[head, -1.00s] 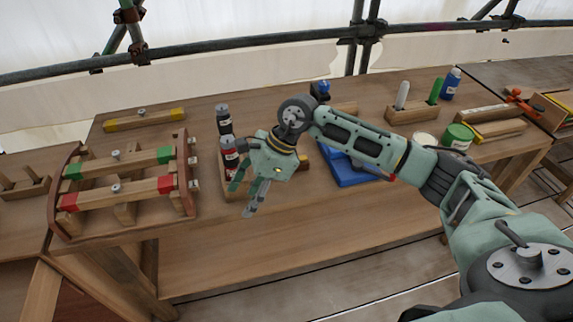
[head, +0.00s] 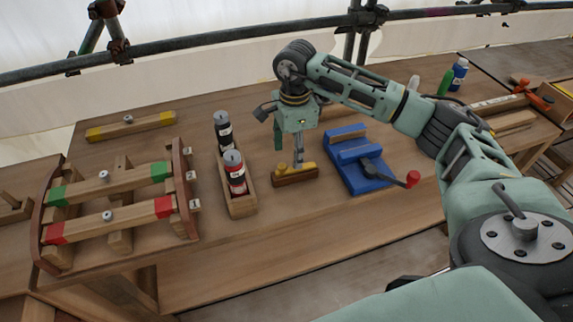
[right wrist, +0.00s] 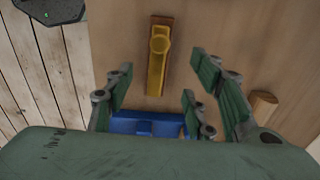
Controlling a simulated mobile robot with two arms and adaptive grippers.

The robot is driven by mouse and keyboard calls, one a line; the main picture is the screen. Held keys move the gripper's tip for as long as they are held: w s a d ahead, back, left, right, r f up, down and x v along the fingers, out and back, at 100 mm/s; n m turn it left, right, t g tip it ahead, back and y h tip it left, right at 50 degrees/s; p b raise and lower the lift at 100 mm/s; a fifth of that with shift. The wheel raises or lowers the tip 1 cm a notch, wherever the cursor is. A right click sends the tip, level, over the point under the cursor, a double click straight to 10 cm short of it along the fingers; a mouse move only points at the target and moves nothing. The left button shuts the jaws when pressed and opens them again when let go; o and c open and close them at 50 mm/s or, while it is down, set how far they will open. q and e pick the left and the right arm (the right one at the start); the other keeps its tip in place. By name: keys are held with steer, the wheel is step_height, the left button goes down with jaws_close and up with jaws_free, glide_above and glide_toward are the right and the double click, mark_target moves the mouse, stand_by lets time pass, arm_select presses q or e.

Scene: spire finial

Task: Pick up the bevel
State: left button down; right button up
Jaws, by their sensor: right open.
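The bevel (head: 296,176) is a small tool with a brown wooden body and a yellow part on top. It lies on the workbench (head: 270,245) between the bottle tray and the blue vise. My right gripper (head: 298,158) points down just above it, and its fingers hide part of it in the head view. In the right wrist view the bevel (right wrist: 158,62) lies upright in the picture, beyond the open fingers of my right gripper (right wrist: 160,85), which hold nothing. My left gripper is not in view.
A blue vise (head: 362,165) with a red-knobbed handle stands close on the right. A wooden tray (head: 242,206) with two bottles stands close on the left. A wooden frame with green and red bars (head: 115,205) is farther left. The bench front is clear.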

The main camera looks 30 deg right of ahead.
mark_target(295, 175)
steer(key=shift+d+f, duration=0.1)
steer(key=shift+f, duration=0.8)
steer(key=f+p, duration=0.1)
steer(key=s+f+p, duration=0.1)
steer(key=shift+d+f, duration=0.1)
steer(key=shift+f, duration=0.3)
steer(key=shift+w+f, duration=0.25)
steer(key=shift+f, duration=1.2)
steer(key=shift+c, duration=0.5)
steer(key=c, duration=1.1)
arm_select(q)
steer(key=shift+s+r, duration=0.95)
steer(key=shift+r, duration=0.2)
arm_select(e)
jaws_close()
steer(key=shift+r, duration=0.15)
